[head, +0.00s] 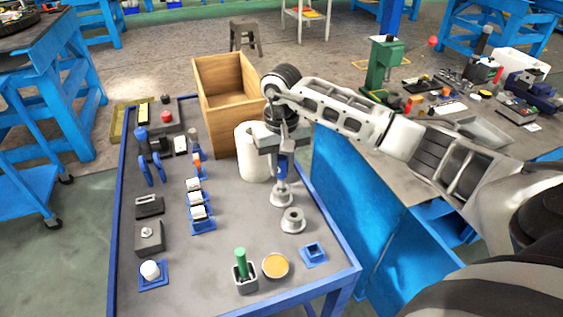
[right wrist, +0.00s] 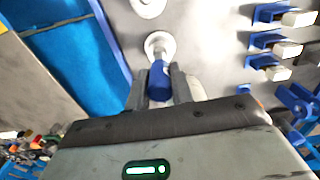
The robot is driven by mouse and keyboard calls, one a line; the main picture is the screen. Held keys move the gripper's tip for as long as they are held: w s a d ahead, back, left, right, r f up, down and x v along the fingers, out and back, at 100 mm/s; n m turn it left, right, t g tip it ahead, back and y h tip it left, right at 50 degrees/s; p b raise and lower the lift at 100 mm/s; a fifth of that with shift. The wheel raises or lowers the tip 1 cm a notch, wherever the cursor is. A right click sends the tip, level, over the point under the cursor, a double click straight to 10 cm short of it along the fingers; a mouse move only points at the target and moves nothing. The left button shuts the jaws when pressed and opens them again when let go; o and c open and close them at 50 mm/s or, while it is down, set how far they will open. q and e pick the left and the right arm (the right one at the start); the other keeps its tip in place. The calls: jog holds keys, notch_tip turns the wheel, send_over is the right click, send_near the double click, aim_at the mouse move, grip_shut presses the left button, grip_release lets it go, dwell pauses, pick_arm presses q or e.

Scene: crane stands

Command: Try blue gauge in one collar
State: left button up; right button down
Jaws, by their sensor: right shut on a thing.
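My right gripper (head: 283,153) is shut on the blue gauge (head: 283,168), which also shows between the fingers in the right wrist view (right wrist: 159,82). The gauge is upright, blue handle up, with its pale lower end pointing down over a round grey collar (head: 281,196). In the right wrist view that end overlaps the middle of the same collar (right wrist: 160,42); I cannot tell how far it is inside. A second collar (head: 292,220) stands nearer the table's front. A green gauge (head: 241,262) stands in a grey holder. My left gripper is not in view.
A white cylinder (head: 252,152) stands close left of my gripper, with an open wooden box (head: 226,103) behind. An empty blue square holder (head: 313,254) and an orange-topped disc (head: 275,265) lie near the front. Blue stands (head: 203,226) with pale blocks line the middle left.

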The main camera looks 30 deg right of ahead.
aim_at(281, 158)
jog(key=shift+f+b, duration=1.7)
jog(key=shift+f, duration=0.15)
dwell(0.4)
jog(key=shift+r, duration=0.15)
jog(key=shift+r+p, duration=2.05)
jog(key=shift+r, duration=1.3)
